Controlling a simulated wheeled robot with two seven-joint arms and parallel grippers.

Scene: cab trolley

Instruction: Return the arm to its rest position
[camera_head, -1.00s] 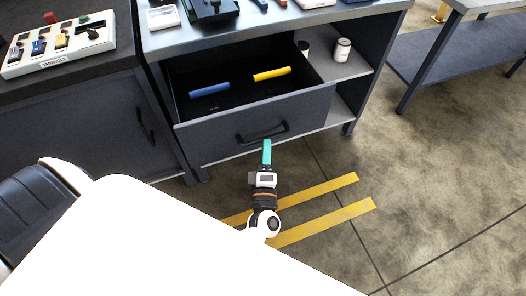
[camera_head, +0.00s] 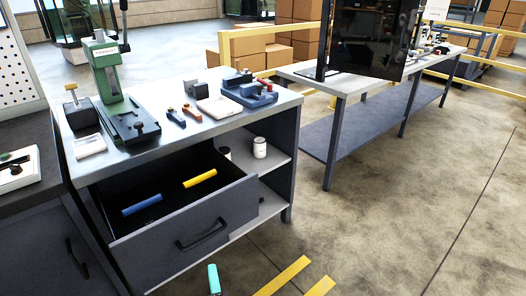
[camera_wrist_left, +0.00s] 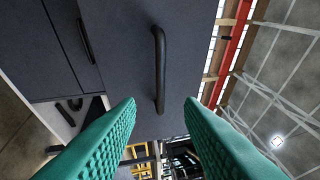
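My left gripper (camera_head: 214,279) shows at the bottom edge of the head view as a teal fingertip, in front of and below the drawer handle (camera_head: 203,234). In the left wrist view its two teal fingers (camera_wrist_left: 160,102) are apart with nothing between them. The dark handle (camera_wrist_left: 159,70) appears beyond the fingertips, and I see no contact. The drawer (camera_head: 185,232) of the workbench stands pulled out. A blue cylinder (camera_head: 142,204) and a yellow cylinder (camera_head: 200,178) lie in it. The rest of my left arm is out of the head view. My right gripper is not in view.
The workbench top (camera_head: 215,130) carries a green press (camera_head: 115,85), a blue vise-like tool (camera_head: 248,90) and small tools. A white jar (camera_head: 259,147) stands on the side shelf. A long table (camera_head: 375,75) stands at the right. The floor (camera_head: 400,190) in front is clear, with yellow strips (camera_head: 285,275).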

